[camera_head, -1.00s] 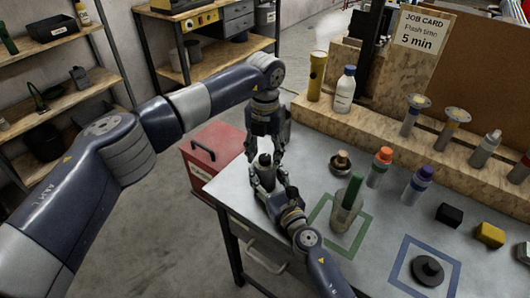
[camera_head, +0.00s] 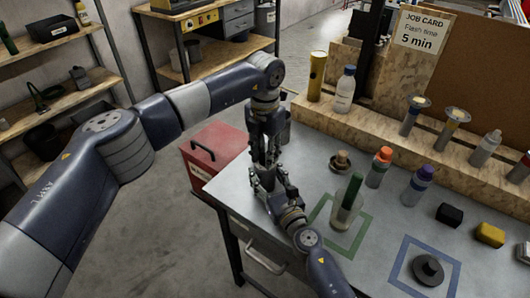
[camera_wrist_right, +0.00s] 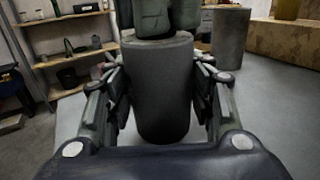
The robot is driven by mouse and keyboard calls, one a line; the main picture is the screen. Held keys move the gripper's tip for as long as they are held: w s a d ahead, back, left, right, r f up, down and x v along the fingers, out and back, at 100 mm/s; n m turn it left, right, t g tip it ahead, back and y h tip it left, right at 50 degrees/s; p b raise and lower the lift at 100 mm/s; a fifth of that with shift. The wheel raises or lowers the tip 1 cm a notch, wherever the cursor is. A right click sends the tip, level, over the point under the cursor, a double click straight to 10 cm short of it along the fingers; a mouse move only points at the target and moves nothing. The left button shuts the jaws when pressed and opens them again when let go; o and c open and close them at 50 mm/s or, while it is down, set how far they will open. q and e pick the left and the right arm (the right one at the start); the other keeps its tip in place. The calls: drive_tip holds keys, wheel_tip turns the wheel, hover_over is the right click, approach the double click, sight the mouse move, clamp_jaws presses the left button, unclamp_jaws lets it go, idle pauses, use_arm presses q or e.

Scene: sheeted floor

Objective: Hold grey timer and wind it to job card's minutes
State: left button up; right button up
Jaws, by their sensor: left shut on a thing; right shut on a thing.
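The grey timer (camera_wrist_right: 158,90) is a dark grey cylinder, upright between the fingers of my right gripper (camera_wrist_right: 160,105) in the right wrist view. My right gripper, also in the head view (camera_head: 268,182), is shut on its body near the table's left edge. My left gripper (camera_head: 265,160) comes down from above and is shut on the timer's top; its fingers also show at the top of the wrist view (camera_wrist_right: 166,15). The fingers hide the timer's top and any dial marks. The job card (camera_head: 422,30) reads "Flash time 5 min".
A container with a green stick (camera_head: 350,192) stands in the green square. A brown-topped knob (camera_head: 341,161), orange-capped (camera_head: 379,166) and purple-capped bottles (camera_head: 418,184) stand nearby. A dark round weight (camera_head: 428,269) lies in the blue square. A red box (camera_head: 214,150) is left of the table.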

use_arm(q)
drive_tip(key=shift+m, duration=1.5)
drive_tip(key=o, duration=1.1)
wheel_tip(320, 180, up, 12)
drive_tip(key=shift+r, duration=0.1)
